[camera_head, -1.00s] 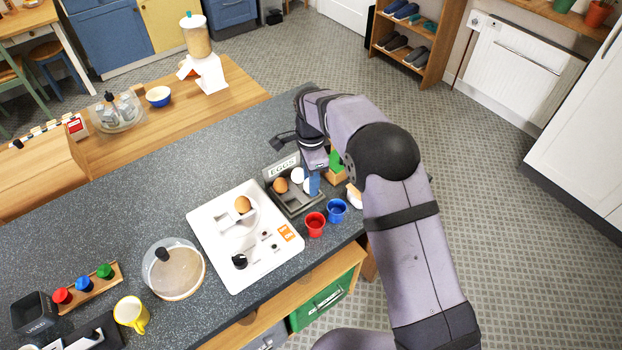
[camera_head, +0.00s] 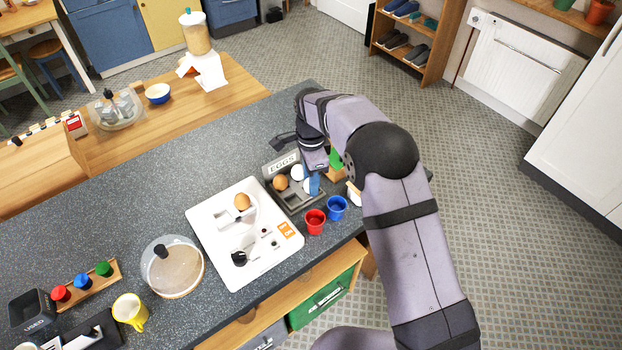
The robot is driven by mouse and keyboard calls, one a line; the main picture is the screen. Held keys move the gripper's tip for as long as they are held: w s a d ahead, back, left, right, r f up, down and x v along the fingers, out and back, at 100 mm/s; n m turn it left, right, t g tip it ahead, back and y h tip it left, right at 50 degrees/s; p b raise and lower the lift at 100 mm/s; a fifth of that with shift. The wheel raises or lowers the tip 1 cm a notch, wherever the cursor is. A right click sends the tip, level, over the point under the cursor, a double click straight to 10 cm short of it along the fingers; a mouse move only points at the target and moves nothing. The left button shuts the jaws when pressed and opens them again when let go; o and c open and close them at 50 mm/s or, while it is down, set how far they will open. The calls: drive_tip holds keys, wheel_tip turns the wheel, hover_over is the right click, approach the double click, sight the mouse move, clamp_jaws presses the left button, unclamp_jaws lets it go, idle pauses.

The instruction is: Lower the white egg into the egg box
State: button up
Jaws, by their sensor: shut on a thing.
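The grey egg box (camera_head: 297,201), labelled EGGS on its raised back, stands on the dark counter. A brown egg (camera_head: 280,183) and a white egg (camera_head: 297,172) sit in it. My gripper (camera_head: 312,185), with blue fingers, points down over the right side of the box. It is shut on another white egg (camera_head: 307,187), partly hidden behind a finger. That egg is at or just above the box's right-hand part; I cannot tell whether it touches the bottom.
A red cup (camera_head: 315,222) and a blue cup (camera_head: 337,208) stand close in front. A green-topped wooden item (camera_head: 336,160) is close behind my gripper.

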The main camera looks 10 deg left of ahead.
drive_tip(key=shift+f, duration=0.1)
drive_tip(key=o, duration=0.8)
drive_tip(key=shift+r, duration=0.25)
drive_tip(key=shift+w+r+b, duration=0.1)
drive_tip(key=shift+r+b, duration=0.15)
drive_tip(key=shift+b, duration=0.05)
wheel_tip(320, 180, up, 6)
drive_tip(key=shift+f+b, duration=0.1)
drive_tip(key=shift+b, duration=0.85)
drive_tip(key=shift+s+d+r, duration=0.1)
drive_tip(key=shift+s+r, duration=0.1)
drive_tip(key=shift+r, duration=0.1)
